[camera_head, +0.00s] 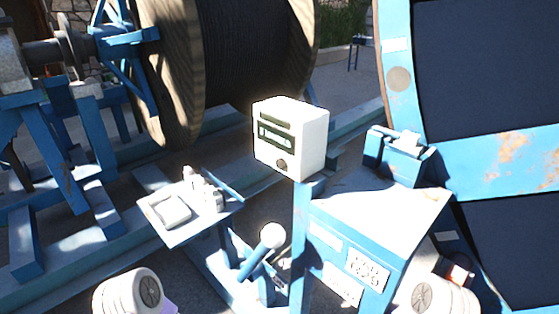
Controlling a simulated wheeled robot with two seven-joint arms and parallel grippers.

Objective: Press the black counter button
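The counter is a white box (310,143) on a blue post, near the middle of the view. Its front face carries a dark display strip with a lighter window. A small round dark button (281,166) sits low on that face, towards the right. It looks black or dark brown, and nothing touches or covers it. White rounded parts of my own arms show at the bottom left and bottom right edges. Neither gripper can be made out, so their fingers are out of view.
A blue cabinet with a pale top (380,205) stands right of the counter. A lever with a white ball knob (272,235) rises below it. A small tray (158,222) with metal parts is at left. A large wooden reel (180,75) stands behind; a blue frame fills the right.

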